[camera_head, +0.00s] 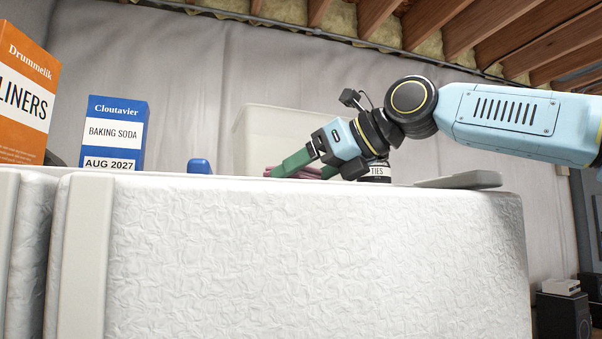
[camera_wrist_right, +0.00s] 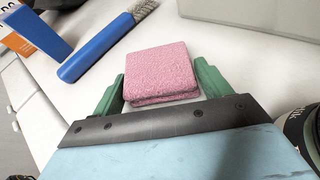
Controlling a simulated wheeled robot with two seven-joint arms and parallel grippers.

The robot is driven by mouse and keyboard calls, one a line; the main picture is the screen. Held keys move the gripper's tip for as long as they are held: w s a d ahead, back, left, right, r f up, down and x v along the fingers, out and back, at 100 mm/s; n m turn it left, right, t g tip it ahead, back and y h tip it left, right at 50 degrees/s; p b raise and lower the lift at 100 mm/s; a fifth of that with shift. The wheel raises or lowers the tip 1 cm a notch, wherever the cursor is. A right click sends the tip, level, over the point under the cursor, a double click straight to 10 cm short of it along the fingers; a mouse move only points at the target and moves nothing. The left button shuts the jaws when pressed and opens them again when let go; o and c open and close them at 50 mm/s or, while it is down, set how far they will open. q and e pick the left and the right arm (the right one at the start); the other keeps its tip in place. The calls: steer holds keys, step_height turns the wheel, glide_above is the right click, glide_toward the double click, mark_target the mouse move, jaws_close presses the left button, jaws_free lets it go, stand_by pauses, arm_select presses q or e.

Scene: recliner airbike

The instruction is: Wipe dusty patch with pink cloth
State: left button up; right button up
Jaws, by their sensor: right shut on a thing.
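The pink cloth (camera_wrist_right: 160,72) is a folded square pad. In the right wrist view it sits between the green fingers of my right gripper (camera_wrist_right: 160,88), which is shut on it. In the head view my right gripper (camera_head: 298,168) reaches in from the right, low over the white top surface, and a strip of the pink cloth (camera_head: 307,173) shows between its fingers. I cannot tell whether the cloth touches the surface. No dusty patch can be made out in either view. My left gripper is not in view.
A blue-handled brush (camera_wrist_right: 98,45) lies left of the cloth. A blue baking soda box (camera_head: 115,133) and an orange liners box (camera_head: 22,95) stand at the left. A pale bin (camera_head: 262,128) stands behind the gripper. A jar labelled TIES (camera_head: 377,171) stands close to the wrist.

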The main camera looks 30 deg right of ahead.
mark_target(315, 178)
steer(key=shift+s+d, duration=1.9)
steer(key=shift+s, duration=0.05)
steer(key=shift+w+a+f, duration=0.2)
steer(key=shift+w+a, duration=0.6)
steer(key=shift+w+a+r, duration=0.15)
steer(key=shift+w+a, duration=0.55)
steer(key=shift+w, duration=0.1)
steer(key=shift+w+a+r, duration=0.1)
steer(key=shift+w+a, duration=0.6)
steer(key=shift+w, duration=0.05)
steer(key=shift+s+d, duration=0.1)
steer(key=shift+r, duration=1.55)
